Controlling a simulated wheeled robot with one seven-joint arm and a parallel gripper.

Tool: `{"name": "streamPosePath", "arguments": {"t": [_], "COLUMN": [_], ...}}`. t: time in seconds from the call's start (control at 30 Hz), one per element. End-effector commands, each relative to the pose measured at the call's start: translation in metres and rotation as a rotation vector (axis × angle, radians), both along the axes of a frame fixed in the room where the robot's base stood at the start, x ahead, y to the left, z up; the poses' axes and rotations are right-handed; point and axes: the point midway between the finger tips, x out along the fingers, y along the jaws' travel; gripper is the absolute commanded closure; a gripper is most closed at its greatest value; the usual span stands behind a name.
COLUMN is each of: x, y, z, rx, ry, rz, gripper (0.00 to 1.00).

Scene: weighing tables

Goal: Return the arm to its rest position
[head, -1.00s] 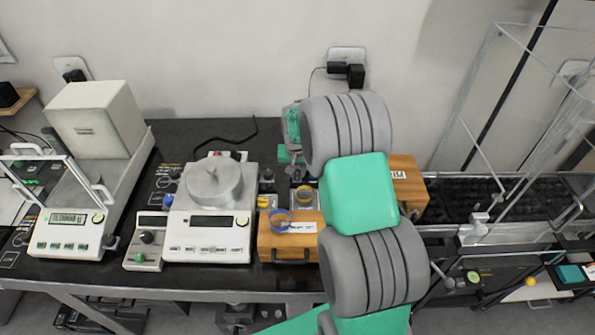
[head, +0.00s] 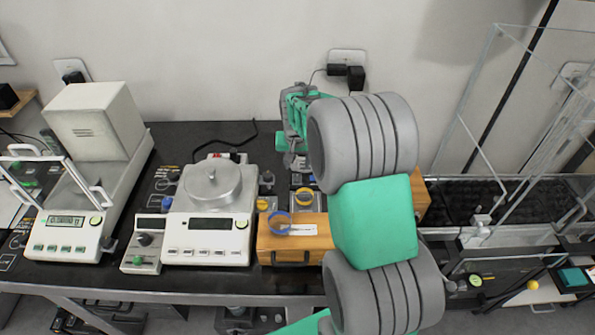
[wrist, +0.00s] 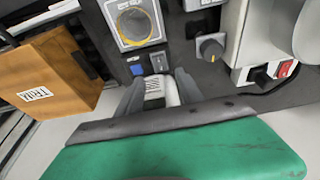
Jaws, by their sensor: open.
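My gripper (head: 293,163) hangs fingers down over the back of the black table (head: 270,140), left of my large grey and green arm links. In the wrist view its two grey fingers (wrist: 160,90) stand apart. I see nothing held between them; a pale ribbed part and small switches show beyond the tips. The fingertips are small in the head view, so their height above the table is hard to tell. My arm hides part of the table's right side.
A glass-framed enclosure (head: 475,150) stands at right.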

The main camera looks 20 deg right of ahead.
Motion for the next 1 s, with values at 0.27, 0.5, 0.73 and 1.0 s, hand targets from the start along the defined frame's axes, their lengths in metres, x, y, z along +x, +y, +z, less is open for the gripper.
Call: {"name": "streamPosePath", "arguments": {"t": [0.27,0.5,0.73,1.0], "x": [-0.002,-0.005,-0.070,-0.194], "y": [0.001,0.004,0.051,0.106], "z": [0.007,0.012,0.074,0.108], "rx": [0.001,0.000,-0.004,-0.013], "ry": [0.002,-0.001,-0.024,-0.047], "rz": [0.000,0.009,0.138,0.346], "gripper": [0.56,0.56,0.56,0.56]}}
